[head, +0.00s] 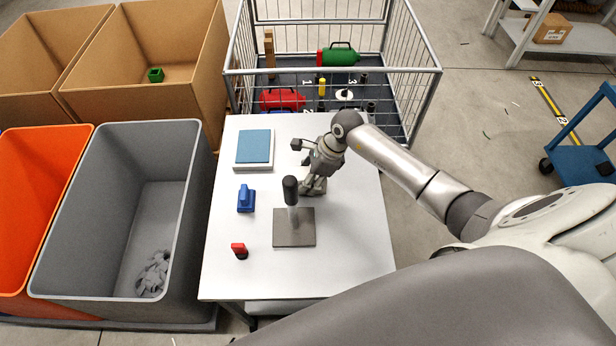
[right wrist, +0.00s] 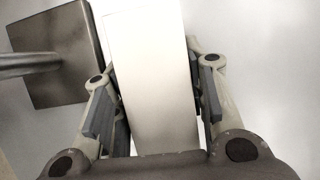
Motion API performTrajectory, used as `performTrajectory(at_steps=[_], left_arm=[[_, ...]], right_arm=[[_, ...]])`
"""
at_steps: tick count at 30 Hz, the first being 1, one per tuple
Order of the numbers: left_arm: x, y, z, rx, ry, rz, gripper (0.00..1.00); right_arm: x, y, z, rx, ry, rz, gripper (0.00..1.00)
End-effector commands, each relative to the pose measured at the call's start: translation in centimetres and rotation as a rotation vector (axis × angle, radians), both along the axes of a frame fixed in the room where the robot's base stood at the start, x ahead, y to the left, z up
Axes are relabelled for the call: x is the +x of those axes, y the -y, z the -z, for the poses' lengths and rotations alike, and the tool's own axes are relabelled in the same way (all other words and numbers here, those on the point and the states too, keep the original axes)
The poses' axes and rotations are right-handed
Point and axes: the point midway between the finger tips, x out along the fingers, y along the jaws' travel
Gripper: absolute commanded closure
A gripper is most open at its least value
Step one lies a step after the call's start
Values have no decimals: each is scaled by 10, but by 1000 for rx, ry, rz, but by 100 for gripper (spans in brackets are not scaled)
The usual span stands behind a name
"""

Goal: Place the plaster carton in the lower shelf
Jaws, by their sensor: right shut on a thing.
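My right gripper (head: 313,188) is low over the white table, just behind a post on a square plate. In the right wrist view its fingers (right wrist: 155,100) are shut on a long white carton (right wrist: 148,60), one finger on each side. The carton is plain on the face I see; in the head view it is hard to make out against the gripper and table. A grey shelf unit (head: 590,40) stands at the far upper right, partly cut off, with a brown box (head: 551,28) on its visible lower board. My left gripper is not in view.
The white table (head: 350,255) carries a metal plate with a black-topped post (head: 290,190), a blue-topped box (head: 254,147), a blue item (head: 246,198) and a red item (head: 239,250). Bins stand left, a wire cage (head: 432,70) behind, a blue cart (head: 585,165) right.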

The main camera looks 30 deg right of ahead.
Motion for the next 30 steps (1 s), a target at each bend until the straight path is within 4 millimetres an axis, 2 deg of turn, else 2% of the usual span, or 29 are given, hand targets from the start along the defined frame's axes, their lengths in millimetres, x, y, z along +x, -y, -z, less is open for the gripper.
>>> performTrajectory(at_steps=[6, 7, 12, 23, 26, 30], left_arm=[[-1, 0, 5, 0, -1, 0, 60], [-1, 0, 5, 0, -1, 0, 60], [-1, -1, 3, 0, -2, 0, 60], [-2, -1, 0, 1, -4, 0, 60], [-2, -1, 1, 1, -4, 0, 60], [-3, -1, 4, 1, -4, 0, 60]], right_arm=[[0, 0, 4, 0, 1, 0, 88], [0, 1, 4, 0, 0, 1, 59], [0, 0, 2, 0, 0, 1, 39], [0, 0, -1, 1, 0, 1, 39], [0, 5, -8, -2, 3, 2, 39], [-5, 15, -33, -5, 6, -1, 39]])
